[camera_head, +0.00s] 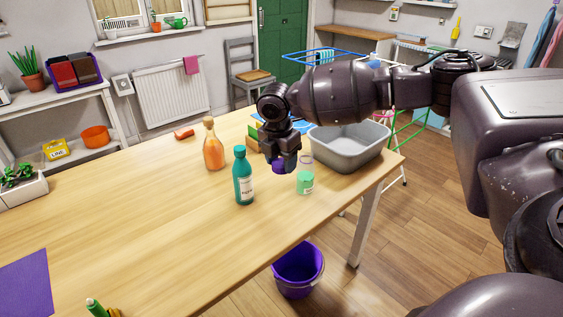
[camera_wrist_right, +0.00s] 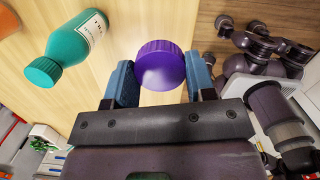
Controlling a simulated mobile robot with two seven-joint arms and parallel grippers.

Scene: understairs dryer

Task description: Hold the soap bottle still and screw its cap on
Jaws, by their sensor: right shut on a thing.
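A purple ridged cap (camera_wrist_right: 160,65) is between the two fingers of my right gripper (camera_wrist_right: 159,82); in the head view my right gripper (camera_head: 281,158) holds the cap (camera_head: 278,167) above the table. A teal bottle (camera_head: 243,178) with a white label stands upright left of the gripper, with a teal top on it; it also shows in the wrist view (camera_wrist_right: 75,45). A short green and clear container (camera_head: 305,184) with a pinkish rim stands right of the gripper, apart from the cap. I cannot tell for certain which is the soap bottle. My left gripper is out of view.
An orange bottle (camera_head: 213,148) with a stopper stands behind the teal one. A grey basin (camera_head: 350,158) is at the table's right end. A purple mat (camera_head: 24,284) lies at the left. A purple bucket (camera_head: 298,272) stands on the floor. The table's middle left is clear.

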